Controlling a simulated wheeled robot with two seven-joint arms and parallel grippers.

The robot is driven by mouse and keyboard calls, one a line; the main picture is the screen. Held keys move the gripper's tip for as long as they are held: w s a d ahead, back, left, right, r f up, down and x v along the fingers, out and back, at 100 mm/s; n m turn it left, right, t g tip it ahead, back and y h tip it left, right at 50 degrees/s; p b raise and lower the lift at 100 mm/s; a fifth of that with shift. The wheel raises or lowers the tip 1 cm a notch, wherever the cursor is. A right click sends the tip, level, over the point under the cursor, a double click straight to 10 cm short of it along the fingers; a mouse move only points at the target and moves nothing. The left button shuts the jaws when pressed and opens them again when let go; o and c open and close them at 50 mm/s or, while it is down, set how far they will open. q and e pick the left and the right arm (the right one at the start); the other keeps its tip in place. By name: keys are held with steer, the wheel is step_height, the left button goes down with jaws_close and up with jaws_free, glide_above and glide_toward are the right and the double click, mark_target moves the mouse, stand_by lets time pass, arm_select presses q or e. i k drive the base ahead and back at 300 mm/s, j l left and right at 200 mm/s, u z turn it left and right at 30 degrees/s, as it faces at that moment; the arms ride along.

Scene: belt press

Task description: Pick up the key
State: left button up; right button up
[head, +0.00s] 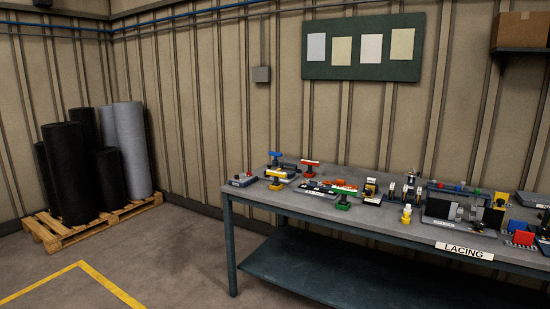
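No key can be made out for certain; the items on the workbench (258,198) are small and crowded at this distance. At the bench's left end sits a low grey block (241,180) with a pale label and a small reddish part on top. Near it stand T-shaped pieces with a yellow top (275,173), a blue top (275,154), a red top (310,162) and a green base (342,206). A small yellow-and-white piece (406,214) stands near the front edge. Neither of my grippers is in view.
A sign reading LACING (464,251) hangs on the bench's front edge. A lower shelf (330,278) looks bare. Dark and grey rolls (131,150) stand on a wooden pallet (58,240) at left. The floor (170,255) before the bench's left end is clear.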

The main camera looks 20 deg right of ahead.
mark_target(276, 154)
steer(key=i+z, duration=0.15)
steer(key=i, duration=0.4)
steer(key=i+z, duration=0.1)
steer(key=i, duration=0.45)
steer(key=i+j+z, duration=0.15)
steer(key=i, duration=0.4)
steer(key=i+j+z, duration=0.15)
steer(key=i, duration=0.4)
steer(key=i+j+z, duration=0.1)
steer(key=i, duration=0.45)
steer(key=i+j+z, duration=0.15)
steer(key=i+j, duration=0.15)
steer(key=i, duration=0.2)
steer(key=i+j+z, duration=0.15)
steer(key=i+j, duration=0.15)
steer(key=i, duration=0.25)
